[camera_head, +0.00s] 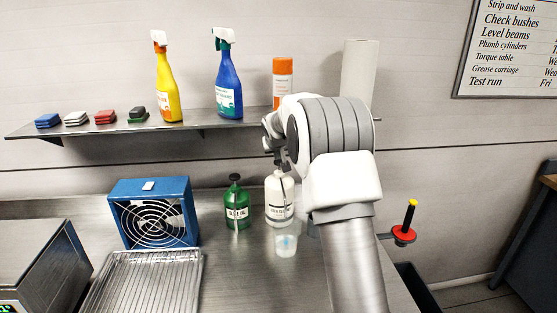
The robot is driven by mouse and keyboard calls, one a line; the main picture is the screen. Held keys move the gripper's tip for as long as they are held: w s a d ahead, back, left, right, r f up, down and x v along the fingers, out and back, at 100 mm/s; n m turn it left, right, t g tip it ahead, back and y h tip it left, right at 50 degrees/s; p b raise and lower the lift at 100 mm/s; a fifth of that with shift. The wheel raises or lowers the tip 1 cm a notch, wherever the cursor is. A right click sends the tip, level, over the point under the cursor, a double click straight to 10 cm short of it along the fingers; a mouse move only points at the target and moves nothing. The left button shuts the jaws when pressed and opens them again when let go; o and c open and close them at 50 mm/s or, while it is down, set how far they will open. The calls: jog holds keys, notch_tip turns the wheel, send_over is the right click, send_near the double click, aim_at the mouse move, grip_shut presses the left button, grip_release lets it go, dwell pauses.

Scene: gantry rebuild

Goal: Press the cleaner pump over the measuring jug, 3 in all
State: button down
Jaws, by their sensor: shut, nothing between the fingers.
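A white pump bottle with a dark-lettered label (279,206) stands upright on the steel bench; its small print is hard to read, and I take it to be the cleaner. A small translucent cup (286,244), which looks like the measuring jug, stands on the bench just in front of the white bottle, with something pale blue showing in it. My gripper (283,168) is shut and points down right above the top of the white bottle. The pump head is largely hidden by the gripper, and I cannot tell whether they touch.
A green bottle with a black top (236,206) stands close left of the white bottle. A blue fan box (153,212) and a wire-racked tray (145,285) lie farther left. A shelf (60,130) above holds spray bottles and an orange-capped can. A red-and-black handle (404,232) sits at right.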

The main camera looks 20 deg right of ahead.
jog(key=shift+s+a+r, duration=0.1)
jog(key=shift+s+r, duration=0.25)
jog(key=shift+r, duration=0.1)
jog(key=shift+b, duration=0.3)
dwell(2.2)
